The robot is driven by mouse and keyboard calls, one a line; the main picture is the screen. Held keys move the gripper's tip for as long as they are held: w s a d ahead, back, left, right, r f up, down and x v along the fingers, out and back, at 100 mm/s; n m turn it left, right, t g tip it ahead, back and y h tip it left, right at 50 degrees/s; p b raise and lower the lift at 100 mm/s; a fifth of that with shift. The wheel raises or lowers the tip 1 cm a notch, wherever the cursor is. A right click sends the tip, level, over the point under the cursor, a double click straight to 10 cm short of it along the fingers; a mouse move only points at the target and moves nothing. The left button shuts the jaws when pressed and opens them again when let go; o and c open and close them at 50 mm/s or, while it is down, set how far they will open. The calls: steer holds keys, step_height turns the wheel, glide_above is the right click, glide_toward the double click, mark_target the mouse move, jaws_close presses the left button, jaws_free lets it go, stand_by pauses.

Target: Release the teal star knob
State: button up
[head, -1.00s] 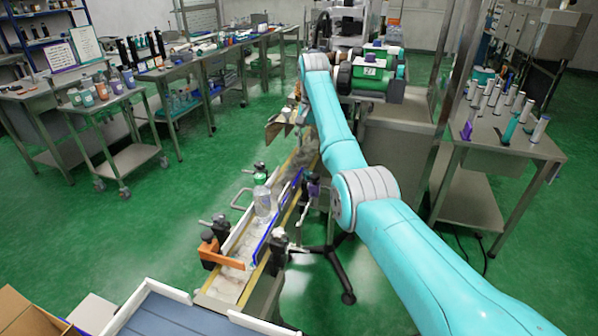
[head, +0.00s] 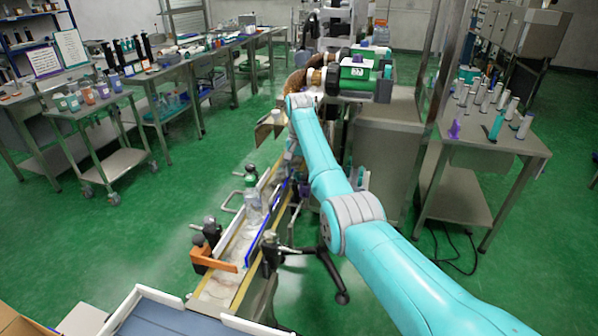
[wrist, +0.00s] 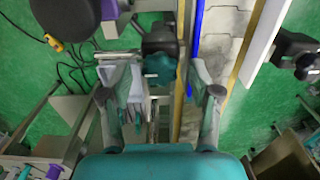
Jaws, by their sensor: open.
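The teal star knob (wrist: 160,68) shows in the wrist view below a black clamp body, beside the conveyor's edge. My gripper (wrist: 166,76) is open, with one finger on each side of the knob. A gap seems to show between the knob and each finger. Whether the knob is loose or tight cannot be told. I cannot make out the knob in the head view, where the end of my arm is small and partly hidden.
The narrow conveyor (head: 225,270) has a blue guide rail (head: 262,230) and carries a clear bottle (head: 254,208). An orange bracket (head: 212,259) sits at its near end. A bench with several cylinders (head: 500,140) stands right. Green floor is open on the left.

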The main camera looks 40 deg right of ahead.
steer(key=c, duration=1.1)
steer(key=shift+c, duration=0.2)
